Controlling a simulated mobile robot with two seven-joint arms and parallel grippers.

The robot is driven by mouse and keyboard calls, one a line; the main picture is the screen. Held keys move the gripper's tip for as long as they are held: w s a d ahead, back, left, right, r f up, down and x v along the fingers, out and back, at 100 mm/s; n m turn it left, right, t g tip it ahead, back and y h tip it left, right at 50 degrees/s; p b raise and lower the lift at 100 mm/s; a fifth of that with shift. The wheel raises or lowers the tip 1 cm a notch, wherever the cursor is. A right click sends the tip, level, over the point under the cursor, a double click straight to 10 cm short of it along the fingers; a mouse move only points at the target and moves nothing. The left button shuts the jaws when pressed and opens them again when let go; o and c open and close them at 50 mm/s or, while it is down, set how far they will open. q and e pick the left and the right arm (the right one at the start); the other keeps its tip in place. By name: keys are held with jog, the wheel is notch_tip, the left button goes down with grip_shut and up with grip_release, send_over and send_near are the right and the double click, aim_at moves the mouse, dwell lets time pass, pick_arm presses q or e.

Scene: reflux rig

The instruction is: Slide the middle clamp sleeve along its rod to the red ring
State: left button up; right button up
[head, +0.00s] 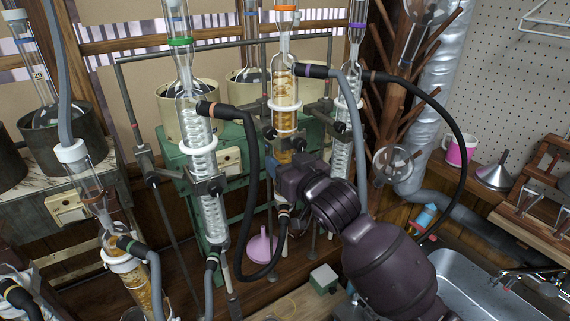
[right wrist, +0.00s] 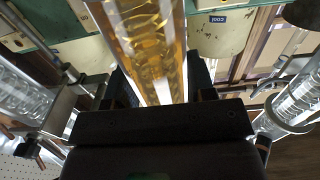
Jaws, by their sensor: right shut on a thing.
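The middle condenser (head: 283,95) is an upright glass column with amber liquid and a white collar. A dark clamp sleeve (head: 269,133) sits beside it, just below the collar; its rod is mostly hidden behind the glass and my arm. I cannot make out the red ring. My right gripper (head: 280,172) is at the lower part of the amber column, and its fingertips are hard to see. In the right wrist view the amber glass (right wrist: 152,45) stands between the dark fingers, which are shut on it. My left gripper is not in view.
Clear coiled condensers stand left (head: 208,150) and right (head: 344,110) of the middle one. A black hose (head: 252,170) loops close to my right gripper. A pink funnel (head: 262,246) stands below. A metal sink (head: 470,280) is at lower right.

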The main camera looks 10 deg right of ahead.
jog(key=shift+r, duration=0.85)
dwell(0.7)
jog(key=o, duration=1.2)
jog(key=shift+c, duration=0.2)
jog(key=shift+f, duration=0.15)
jog(key=shift+s+d, duration=0.2)
jog(key=shift+s, duration=0.4)
jog(key=b+v, duration=0.2)
jog(key=v, duration=0.7)
jog(key=s+d+f+m+g+h, duration=0.15)
jog(key=d+f, duration=0.25)
jog(key=f, duration=0.6)
jog(key=s+d+f+m+h, duration=0.1)
jog(key=s+d+f+h, duration=0.2)
jog(key=f, duration=0.7)
jog(key=s+d+f+g+h, duration=0.1)
jog(key=s+d+f, duration=0.2)
jog(key=s+f, duration=0.4)
jog(key=s+d+f+g+h+b, duration=0.1)
jog(key=s+d+f+g, duration=0.1)
jog(key=s+d+f, duration=0.2)
jog(key=s+f+m, duration=0.1)
jog(key=s+f, duration=0.2)
jog(key=f, duration=0.4)
jog(key=shift+s+f, duration=0.15)
jog(key=shift+s, duration=0.1)
